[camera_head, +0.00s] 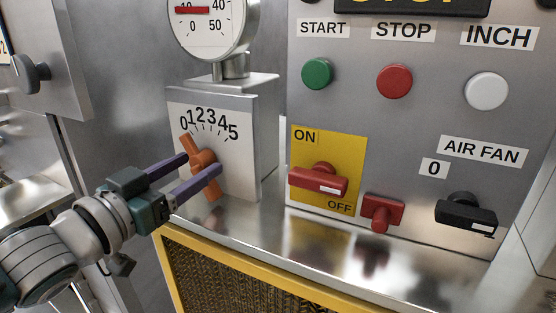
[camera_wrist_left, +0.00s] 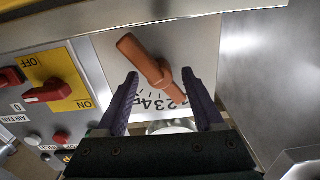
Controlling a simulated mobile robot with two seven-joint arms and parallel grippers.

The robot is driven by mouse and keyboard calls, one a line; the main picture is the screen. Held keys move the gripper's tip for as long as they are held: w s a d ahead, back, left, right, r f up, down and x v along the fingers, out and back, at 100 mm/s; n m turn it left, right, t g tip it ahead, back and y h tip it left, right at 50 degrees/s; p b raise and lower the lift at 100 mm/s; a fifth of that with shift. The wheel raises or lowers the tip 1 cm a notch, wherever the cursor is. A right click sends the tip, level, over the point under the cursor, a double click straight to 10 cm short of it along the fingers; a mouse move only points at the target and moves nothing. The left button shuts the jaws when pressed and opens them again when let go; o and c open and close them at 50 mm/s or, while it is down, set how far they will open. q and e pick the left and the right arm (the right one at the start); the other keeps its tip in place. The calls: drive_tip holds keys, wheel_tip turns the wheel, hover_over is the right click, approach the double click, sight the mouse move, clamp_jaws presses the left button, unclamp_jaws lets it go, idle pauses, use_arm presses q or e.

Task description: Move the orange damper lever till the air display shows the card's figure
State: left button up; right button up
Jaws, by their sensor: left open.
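The orange damper lever (camera_head: 204,160) sits on a grey box face with a 0 to 5 scale (camera_head: 209,121). Its upper end tilts left, near the 0. In the left wrist view the lever (camera_wrist_left: 147,62) appears upside down, between the fingers. My left gripper (camera_head: 201,164) is open, its purple fingers reaching to either side of the lever's hub; I cannot tell whether they touch it. It also shows in the left wrist view (camera_wrist_left: 161,76). A round dial (camera_head: 212,25) with a red pointer is above, its top cut off. I cannot identify the card with certainty.
The control panel at right has a green START button (camera_head: 317,73), a red STOP button (camera_head: 394,81), a white INCH button (camera_head: 486,90), a red ON/OFF switch (camera_head: 318,181) and a black AIR FAN knob (camera_head: 466,214). A shiny ledge (camera_head: 262,218) runs below.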

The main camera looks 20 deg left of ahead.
use_arm(q)
clamp_jaws()
drive_tip(key=m, duration=0.5)
drive_tip(key=shift+m, duration=0.3)
idle(0.4)
unclamp_jaws()
drive_tip(key=shift+s, duration=0.1)
drive_tip(key=s+b, duration=0.1)
drive_tip(key=s, duration=0.8)
drive_tip(key=shift+s+a, duration=0.4)
